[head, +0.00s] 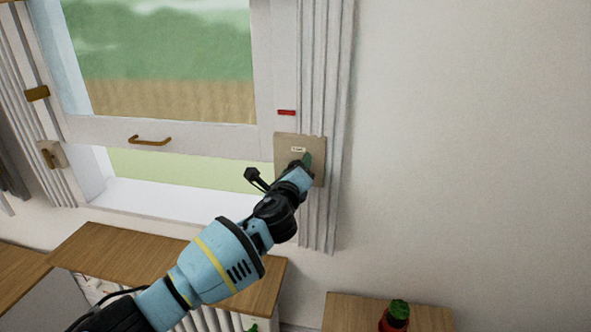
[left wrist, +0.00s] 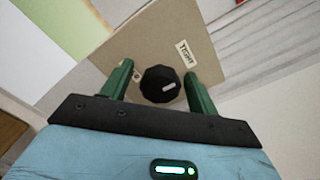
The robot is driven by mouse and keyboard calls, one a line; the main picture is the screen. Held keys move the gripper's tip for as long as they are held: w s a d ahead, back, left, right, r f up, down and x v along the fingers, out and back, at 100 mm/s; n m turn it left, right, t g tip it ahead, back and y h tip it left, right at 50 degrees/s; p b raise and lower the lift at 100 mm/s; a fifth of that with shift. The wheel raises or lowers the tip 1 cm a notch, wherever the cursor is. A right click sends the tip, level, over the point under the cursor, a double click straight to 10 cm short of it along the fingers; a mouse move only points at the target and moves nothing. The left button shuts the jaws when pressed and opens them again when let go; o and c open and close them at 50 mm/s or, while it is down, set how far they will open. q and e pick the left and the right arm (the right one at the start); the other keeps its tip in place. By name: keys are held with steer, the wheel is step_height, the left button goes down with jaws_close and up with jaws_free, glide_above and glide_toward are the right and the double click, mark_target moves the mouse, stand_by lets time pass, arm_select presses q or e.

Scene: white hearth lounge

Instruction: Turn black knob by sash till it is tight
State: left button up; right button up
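The black knob (left wrist: 158,85) sits on a beige panel (left wrist: 160,40) and has a white pointer mark on its face. A label reading "TIGHT" (left wrist: 186,53) is at the knob's upper right; another label (left wrist: 136,74) is partly hidden by a finger. My left gripper (left wrist: 160,80) is open, its green fingers on either side of the knob with gaps showing. In the head view my left gripper (head: 306,160) is at the panel (head: 285,143) and hides the knob. The window sash (head: 200,136) is raised above an open gap. My right gripper is not in view.
A red marker (head: 286,112) is on the frame above the panel. The sash has a brass handle (head: 150,141). Wooden-topped cabinets (head: 130,250) stand below the window. The right wall is bare.

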arm_select(q)
steer(key=shift+s, duration=0.2)
steer(key=s+a, duration=0.1)
steer(key=s, duration=0.6)
steer(key=shift+s+a, duration=0.2)
steer(key=shift+a, duration=0.05)
stand_by(0.3)
steer(key=s+a+f+n+g, duration=0.3)
steer(key=s+f+n, duration=0.45)
steer(key=f, duration=0.55)
steer(key=s+a+f+n+g, duration=0.25)
steer(key=s+f+n, duration=0.45)
steer(key=f, duration=0.6)
steer(key=s+a+f+n, duration=0.4)
steer(key=s, duration=0.4)
steer(key=s+a+f+n+g+y, duration=0.1)
steer(key=s+a+f+n, duration=0.3)
steer(key=s, duration=0.5)
steer(key=s+a+f+n+g, duration=0.1)
steer(key=s+a+f+n, duration=0.4)
steer(key=s, duration=0.4)
steer(key=shift+a+y, duration=0.3)
steer(key=shift+a, duration=0.05)
steer(key=shift+g, duration=0.25)
